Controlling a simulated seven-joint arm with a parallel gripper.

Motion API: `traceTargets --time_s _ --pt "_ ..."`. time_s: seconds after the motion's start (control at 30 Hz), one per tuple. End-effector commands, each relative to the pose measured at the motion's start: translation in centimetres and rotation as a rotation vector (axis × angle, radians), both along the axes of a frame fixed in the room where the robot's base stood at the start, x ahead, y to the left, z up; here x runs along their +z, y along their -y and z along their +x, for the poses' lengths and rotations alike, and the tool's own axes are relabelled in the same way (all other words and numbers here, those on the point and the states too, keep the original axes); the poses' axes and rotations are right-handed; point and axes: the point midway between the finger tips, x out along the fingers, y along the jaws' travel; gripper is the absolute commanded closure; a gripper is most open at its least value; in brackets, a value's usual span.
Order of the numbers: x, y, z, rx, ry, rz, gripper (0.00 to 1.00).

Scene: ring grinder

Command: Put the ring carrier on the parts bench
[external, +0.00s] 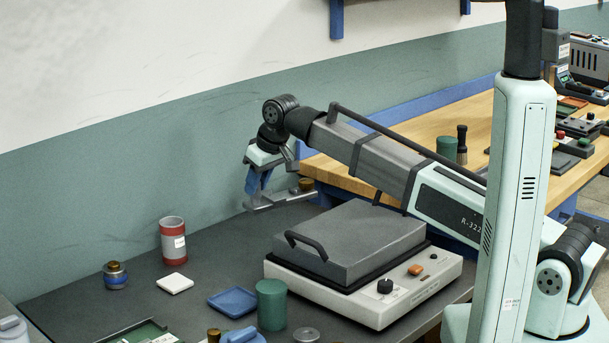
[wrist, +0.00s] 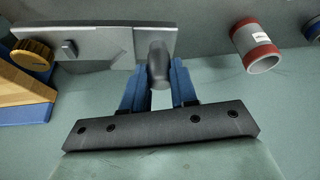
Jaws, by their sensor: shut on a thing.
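My gripper (external: 258,184) has blue fingers, which also show in the wrist view (wrist: 159,85). It is shut on the ring carrier (external: 278,199), a flat grey metal piece, by a dark rounded grip. The carrier is held in the air above the dark bench's back edge. In the wrist view the carrier (wrist: 110,46) reaches left from the fingers. A knurled brass knob (external: 306,184) shows at its far end. A wooden-topped bench (external: 400,150) with a blue frame, perhaps the parts bench, stands right of and behind the gripper; its corner (wrist: 25,92) shows in the wrist view.
The dark bench (external: 225,255) holds a grey lidded machine (external: 355,240), a red-and-grey cylinder (external: 173,241), a white square (external: 175,284), a blue tray (external: 232,301) and a green cylinder (external: 271,304). The wooden bench's left end looks clear; a green can (external: 447,148) and brush (external: 461,143) stand further right.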

Motion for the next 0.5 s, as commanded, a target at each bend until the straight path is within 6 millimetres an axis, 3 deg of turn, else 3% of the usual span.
traceTargets --time_s 0.27,0.5 --pt "0.7 0.5 0.7 -0.013 0.001 0.000 1.00" --pt "1.9 4.5 5.6 -0.111 0.001 0.000 1.00"
